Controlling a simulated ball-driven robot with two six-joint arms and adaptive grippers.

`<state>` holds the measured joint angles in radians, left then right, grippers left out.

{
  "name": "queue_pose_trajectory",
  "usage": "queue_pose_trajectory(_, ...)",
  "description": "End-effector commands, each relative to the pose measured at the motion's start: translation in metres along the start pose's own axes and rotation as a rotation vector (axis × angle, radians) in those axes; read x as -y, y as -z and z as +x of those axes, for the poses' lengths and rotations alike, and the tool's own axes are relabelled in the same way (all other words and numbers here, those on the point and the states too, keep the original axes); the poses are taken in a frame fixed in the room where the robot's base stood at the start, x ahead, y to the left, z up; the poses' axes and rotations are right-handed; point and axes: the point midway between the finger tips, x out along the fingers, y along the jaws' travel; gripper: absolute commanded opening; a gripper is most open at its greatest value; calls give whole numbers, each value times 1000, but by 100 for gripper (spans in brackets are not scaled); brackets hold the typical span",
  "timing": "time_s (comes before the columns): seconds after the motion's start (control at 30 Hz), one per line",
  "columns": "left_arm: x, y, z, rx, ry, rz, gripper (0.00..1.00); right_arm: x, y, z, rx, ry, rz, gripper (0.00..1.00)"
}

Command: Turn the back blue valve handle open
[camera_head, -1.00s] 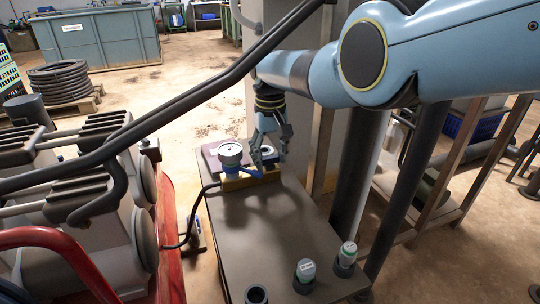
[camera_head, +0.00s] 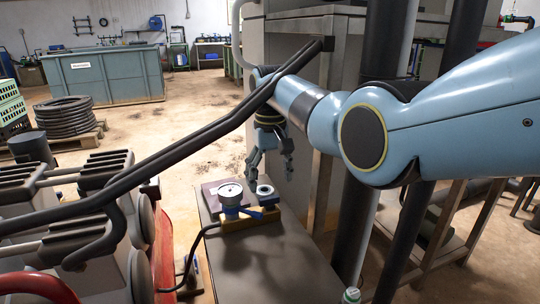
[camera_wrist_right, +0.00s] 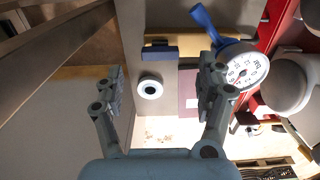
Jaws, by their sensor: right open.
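The irrigation manifold is a brass-yellow block (camera_head: 250,221) on a grey bench, with a white dial gauge (camera_head: 230,194) at its left. A blue lever handle (camera_head: 246,211) sits below the gauge; in the right wrist view this handle (camera_wrist_right: 203,19) is beside the gauge. A second blue handle (camera_wrist_right: 160,53) lies flat along the block in that view. I cannot tell surely which is the back one. My right gripper (camera_head: 271,172) hangs above the block, open and empty; its spread fingers (camera_wrist_right: 165,88) touch neither handle. My left gripper is not in view.
A white-topped ring (camera_head: 265,190) stands behind the block, between my fingers in the wrist view. A grey cabinet and dark posts (camera_head: 384,150) stand close on the right. Dark bars (camera_head: 150,170) cross the left. The bench top (camera_head: 265,265) in front is clear.

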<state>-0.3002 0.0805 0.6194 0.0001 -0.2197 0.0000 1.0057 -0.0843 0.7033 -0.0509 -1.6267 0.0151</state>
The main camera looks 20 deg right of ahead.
Motion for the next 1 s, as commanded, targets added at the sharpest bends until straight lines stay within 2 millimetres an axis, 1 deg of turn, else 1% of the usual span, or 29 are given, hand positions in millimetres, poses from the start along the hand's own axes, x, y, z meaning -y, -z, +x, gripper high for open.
queue_pose_trajectory(0.03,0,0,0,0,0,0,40,0,1,-12,-4,0,0,73)
queue_pose_trajectory(0.1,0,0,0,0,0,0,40,0,0,-27,-2,0,0,73)
queue_pose_trajectory(0.2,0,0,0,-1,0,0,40,0,0,-44,-1,0,0,73)
queue_pose_trajectory(0.3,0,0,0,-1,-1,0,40,0,0,-55,1,0,0,73)
queue_pose_trajectory(0.47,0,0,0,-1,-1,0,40,0,0,-62,2,0,-1,73)
queue_pose_trajectory(0.87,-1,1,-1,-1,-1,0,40,0,0,-64,1,0,-1,73)
queue_pose_trajectory(0.97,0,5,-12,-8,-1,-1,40,0,0,-80,-6,0,-1,73)
queue_pose_trajectory(1.0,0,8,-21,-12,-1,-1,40,0,1,-92,-11,0,-1,73)
